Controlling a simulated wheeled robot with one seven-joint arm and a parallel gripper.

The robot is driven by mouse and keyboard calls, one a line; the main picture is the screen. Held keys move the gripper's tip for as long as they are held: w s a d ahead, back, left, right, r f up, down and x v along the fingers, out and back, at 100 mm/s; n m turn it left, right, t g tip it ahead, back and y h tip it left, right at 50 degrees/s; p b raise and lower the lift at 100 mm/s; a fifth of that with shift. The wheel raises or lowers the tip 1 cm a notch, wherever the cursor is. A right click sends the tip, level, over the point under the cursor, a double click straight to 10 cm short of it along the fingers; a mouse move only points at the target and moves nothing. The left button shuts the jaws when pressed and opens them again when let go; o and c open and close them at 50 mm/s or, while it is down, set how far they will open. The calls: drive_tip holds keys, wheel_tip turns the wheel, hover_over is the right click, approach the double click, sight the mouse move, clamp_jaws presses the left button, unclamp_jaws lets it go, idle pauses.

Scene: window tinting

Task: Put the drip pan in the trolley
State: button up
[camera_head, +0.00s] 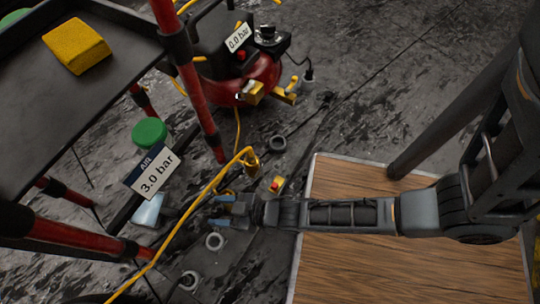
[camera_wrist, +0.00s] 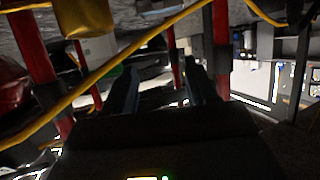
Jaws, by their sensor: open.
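The trolley (camera_head: 110,95) stands at the left of the head view, with a dark top tray and red posts. Its red posts (camera_wrist: 221,45) also show in the wrist view. My gripper (camera_head: 222,211) is open, low beside the trolley's right side, pointing left toward its lower part. In the wrist view my gripper (camera_wrist: 165,88) has its two dark fingers apart, with nothing clearly between them. I cannot make out a drip pan in either view; the trolley's lower part is dark and partly hidden by its top tray and the gauge label.
A yellow hose (camera_head: 208,187) runs past my gripper and crosses in front of the fingers in the wrist view. A yellow sponge (camera_head: 77,46) lies on the top tray. A red compressor (camera_head: 243,80) stands behind. A wooden board (camera_head: 400,265) lies under my arm.

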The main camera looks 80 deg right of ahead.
drive_tip(key=s+d+r, duration=0.1)
drive_tip(key=s+r, duration=1.1)
drive_tip(key=r, duration=0.2)
drive_tip(key=s+r, duration=0.3)
drive_tip(key=r, duration=0.7)
drive_tip(key=s+r+t, duration=0.1)
drive_tip(key=s+r, duration=0.2)
drive_tip(key=r, duration=0.7)
drive_tip(key=shift+d+r+m+h, duration=0.25)
drive_tip(key=shift+d+m+h, duration=0.05)
drive_tip(key=shift+d+h, duration=0.15)
drive_tip(key=shift+w, duration=0.1)
